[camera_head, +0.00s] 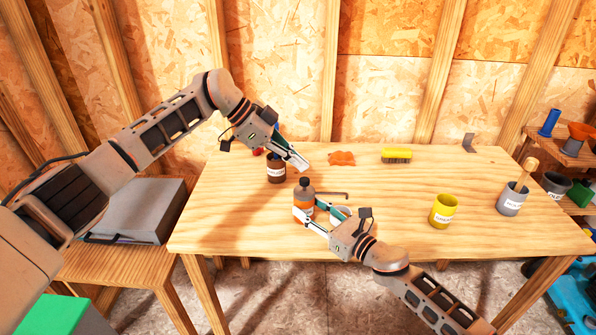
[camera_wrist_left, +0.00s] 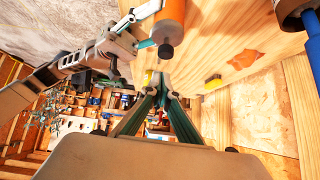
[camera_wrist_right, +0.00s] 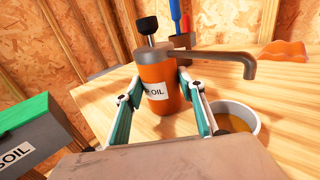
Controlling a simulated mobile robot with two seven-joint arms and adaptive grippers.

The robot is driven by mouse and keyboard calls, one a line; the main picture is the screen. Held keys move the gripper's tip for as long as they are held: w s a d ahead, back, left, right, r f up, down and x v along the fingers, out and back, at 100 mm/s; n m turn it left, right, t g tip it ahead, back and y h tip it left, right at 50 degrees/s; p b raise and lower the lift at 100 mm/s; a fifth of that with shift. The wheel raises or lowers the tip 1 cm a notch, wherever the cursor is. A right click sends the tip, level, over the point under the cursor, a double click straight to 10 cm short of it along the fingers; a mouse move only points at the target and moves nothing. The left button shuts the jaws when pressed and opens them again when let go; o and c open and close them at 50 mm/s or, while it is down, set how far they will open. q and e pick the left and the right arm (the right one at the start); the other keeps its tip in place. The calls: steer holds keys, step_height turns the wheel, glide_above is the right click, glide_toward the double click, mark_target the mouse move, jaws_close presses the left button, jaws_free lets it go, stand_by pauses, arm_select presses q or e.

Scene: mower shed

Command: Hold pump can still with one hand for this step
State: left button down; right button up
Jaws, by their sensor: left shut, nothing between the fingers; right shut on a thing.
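The pump can is an orange can with an "OIL" label, a black cap and a dark spout; it stands upright on the workbench (camera_head: 220,215) in the head view (camera_head: 304,193). It fills the middle of the right wrist view (camera_wrist_right: 160,85), and part of it shows at the top of the left wrist view (camera_wrist_left: 172,14). My right gripper (camera_head: 312,213) is shut on the can, one finger on each side of its body. My left gripper (camera_head: 303,163) is shut and empty, in the air behind the can, near a brown cup (camera_head: 276,173).
A white bowl (camera_wrist_right: 248,107) sits under the spout. The brown cup holds red and blue handled things. An orange rag (camera_head: 341,158) and a yellow brush (camera_head: 396,155) lie farther back. A yellow cup (camera_head: 443,211) and a grey cup (camera_head: 511,200) stand to the right.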

mark_target(301, 195)
arm_select(q)
steer(key=v, duration=1)
steer(key=s+d+f+m+t+y, duration=0.2)
steer(key=s+d+m+y, duration=0.1)
steer(key=m, duration=0.9)
steer(key=s+d+f+m+t+y, duration=0.2)
steer(key=m+y, duration=0.2)
steer(key=m, duration=0.7)
steer(key=x, duration=0.6)
steer(key=s+x, duration=0.1)
steer(key=x, duration=0.3)
steer(key=shift+d+f, duration=0.1)
steer(key=shift+d, duration=0.15)
